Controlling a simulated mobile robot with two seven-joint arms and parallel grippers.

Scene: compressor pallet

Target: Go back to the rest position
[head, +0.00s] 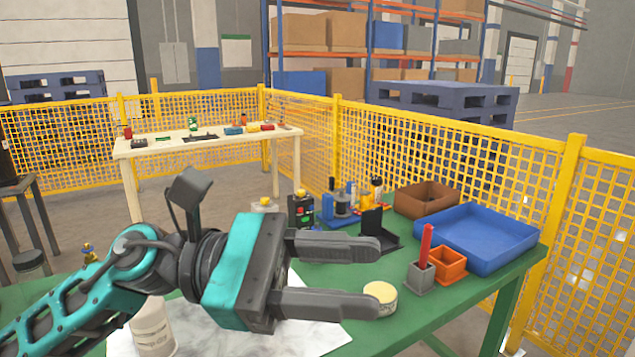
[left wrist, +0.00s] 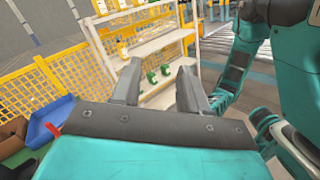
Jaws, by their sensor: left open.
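My left gripper (head: 372,277) reaches in from the left in the head view, above the green table (head: 425,318). Its two fingers are apart with nothing between them. In the left wrist view the same open fingers (left wrist: 157,88) point toward a white shelf (left wrist: 150,50) beyond. My right gripper is not in the head view. Teal arm parts of mine show at the right of the left wrist view.
The green table holds a blue tray (head: 478,241), a brown box (head: 426,198), an orange bin (head: 450,265), a grey holder (head: 420,278), a cream round tin (head: 380,296) and a white bottle (head: 153,330). A yellow mesh fence (head: 480,170) stands behind. A cream table (head: 210,145) is farther back.

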